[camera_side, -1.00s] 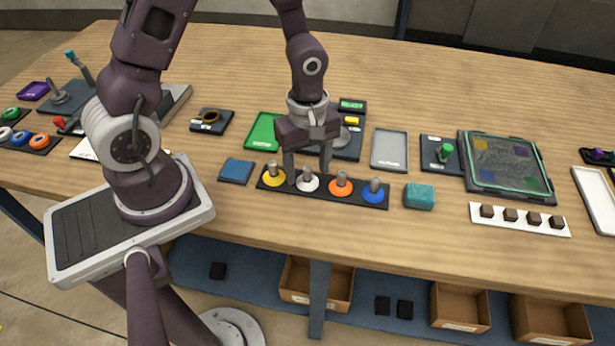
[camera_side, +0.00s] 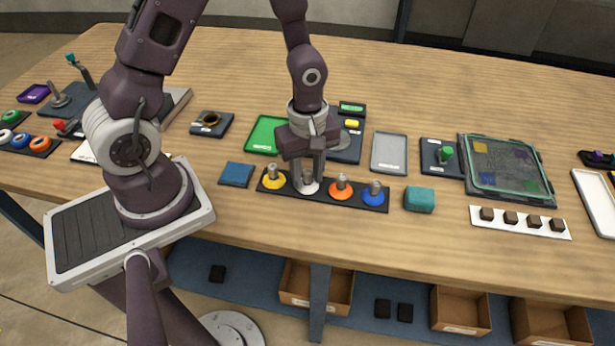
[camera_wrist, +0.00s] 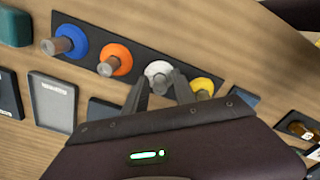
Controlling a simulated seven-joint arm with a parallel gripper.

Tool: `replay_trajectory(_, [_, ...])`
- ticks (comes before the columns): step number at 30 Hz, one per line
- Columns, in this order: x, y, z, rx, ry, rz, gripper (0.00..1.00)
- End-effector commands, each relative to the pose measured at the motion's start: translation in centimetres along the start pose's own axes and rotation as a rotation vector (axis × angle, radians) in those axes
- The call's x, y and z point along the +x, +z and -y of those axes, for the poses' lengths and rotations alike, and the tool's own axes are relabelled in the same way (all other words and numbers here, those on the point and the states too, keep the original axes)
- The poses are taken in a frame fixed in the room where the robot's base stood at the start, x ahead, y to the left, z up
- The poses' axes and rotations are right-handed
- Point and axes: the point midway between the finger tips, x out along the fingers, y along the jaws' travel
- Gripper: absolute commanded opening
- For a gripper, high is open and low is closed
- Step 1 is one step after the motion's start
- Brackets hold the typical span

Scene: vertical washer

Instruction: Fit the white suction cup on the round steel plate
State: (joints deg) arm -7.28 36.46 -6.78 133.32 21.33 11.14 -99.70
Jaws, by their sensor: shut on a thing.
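The white suction cup (camera_side: 308,188) sits in the black rack (camera_side: 349,196), between the yellow cup (camera_side: 273,179) and the orange cup (camera_side: 341,187). My gripper (camera_side: 308,181) points down and is shut on the grey stem of the white cup. In the wrist view the white cup (camera_wrist: 156,69) shows between the fingertips. A round grey surface (camera_side: 344,137), seemingly the steel plate, shows on a dark board behind my gripper. It is partly hidden by my gripper.
The blue cup (camera_side: 375,193) stands at the right end of the rack. A teal block (camera_side: 420,198) and a blue pad (camera_side: 236,174) flank the rack. Behind are a green tray (camera_side: 266,134) and a grey tray (camera_side: 389,152). Bare table lies in front.

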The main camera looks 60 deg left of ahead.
Motion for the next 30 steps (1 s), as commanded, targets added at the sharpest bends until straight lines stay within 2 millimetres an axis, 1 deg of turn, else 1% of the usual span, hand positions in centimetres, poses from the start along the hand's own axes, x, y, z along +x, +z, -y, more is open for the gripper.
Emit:
replay_trajectory(2, [-0.5, -0.1, -0.1, -0.001, 0.002, -0.001, 0.00])
replay_trajectory(5, [-2.0, -0.1, -0.1, -0.002, 0.006, -0.001, 0.00])
replay_trajectory(9, [-5.6, -0.1, -0.1, -0.004, 0.008, -0.002, 0.00])
replay_trajectory(12, [-7.9, -0.1, -0.1, -0.002, 0.007, -0.002, 0.00])
replay_trajectory(14, [-8.9, -0.1, -0.1, -0.002, 0.005, -0.002, 0.00])
replay_trajectory(16, [-9.6, -0.5, -0.8, -0.001, 0.004, -0.001, 0.00])
replay_trajectory(17, [-9.8, -0.8, -1.3, -0.001, 0.004, 0.001, 0.00])
replay_trajectory(20, [-10.1, -2.5, -3.9, 0.003, 0.005, 0.005, 0.00])
replay_trajectory(24, [-10.0, -6.0, -7.9, 0.015, 0.006, 0.004, 0.00])
replay_trajectory(27, [-9.9, -8.2, -9.9, 0.025, 0.005, 0.002, 0.00])
replay_trajectory(30, [-9.8, -9.3, -10.8, 0.033, 0.003, 0.000, 0.00])
